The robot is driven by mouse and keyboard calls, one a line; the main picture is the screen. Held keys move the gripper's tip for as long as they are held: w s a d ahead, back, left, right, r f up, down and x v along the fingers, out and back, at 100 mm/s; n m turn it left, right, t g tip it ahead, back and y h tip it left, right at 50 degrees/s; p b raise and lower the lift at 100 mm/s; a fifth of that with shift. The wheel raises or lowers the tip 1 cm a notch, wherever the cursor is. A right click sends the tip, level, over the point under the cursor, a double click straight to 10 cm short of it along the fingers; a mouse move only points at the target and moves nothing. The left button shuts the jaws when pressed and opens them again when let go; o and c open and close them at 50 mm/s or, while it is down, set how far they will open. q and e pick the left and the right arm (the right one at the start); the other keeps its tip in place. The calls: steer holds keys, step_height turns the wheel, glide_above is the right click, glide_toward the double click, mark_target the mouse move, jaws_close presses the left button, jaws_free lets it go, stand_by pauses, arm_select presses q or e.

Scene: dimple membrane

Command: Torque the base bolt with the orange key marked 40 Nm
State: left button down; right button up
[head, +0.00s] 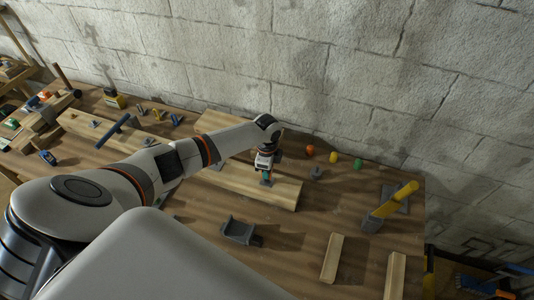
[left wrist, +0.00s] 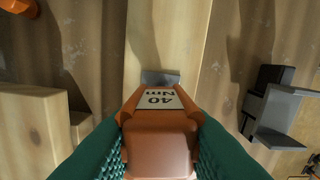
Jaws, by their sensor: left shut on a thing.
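The orange key marked "40 Nm" (left wrist: 158,125) fills the middle of the left wrist view. My left gripper (left wrist: 158,145) is shut on it, with a teal finger on each side. In the head view my left gripper (head: 267,175) points down over a pale wooden beam (head: 235,181). A small grey metal plate (left wrist: 160,78) lies on the beam at the key's far end. The base bolt is not visible; the key and fingers cover that spot, so I cannot tell whether the key touches it. My right gripper is not in view.
Orange (head: 310,150), yellow (head: 333,157) and green (head: 358,163) pieces stand near the wall. A grey bracket (head: 238,231) lies in front of the beam. A yellow-handled tool (head: 398,200) and loose wooden blocks (head: 332,258) are at right. Tools and timber crowd the left.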

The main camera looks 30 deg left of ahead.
arm_select(q)
steer(key=shift+r+p, duration=1.7)
steer(key=shift+r, duration=0.25)
steer(key=shift+r, duration=1.5)
